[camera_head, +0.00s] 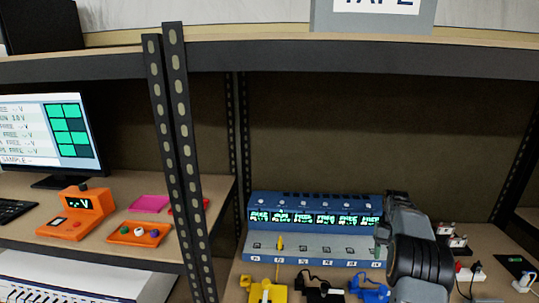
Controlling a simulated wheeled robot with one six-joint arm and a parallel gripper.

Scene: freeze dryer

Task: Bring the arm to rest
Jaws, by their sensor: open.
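My arm (418,255), dark grey with black bands, rises from the bottom edge right of centre. Its upper part stands in front of the right end of a blue bench device. I cannot make out any gripper fingers; the arm's end is hidden or out of the picture. A small grey piece shows at the arm's left edge, and I cannot tell what it is.
The blue device (315,203) has several lit displays and a yellow plug (280,243) in its front row. Yellow, black and blue tools lie before it. Dark perforated posts (170,130) divide the bench. An orange meter (75,215) and a monitor (50,135) stand left.

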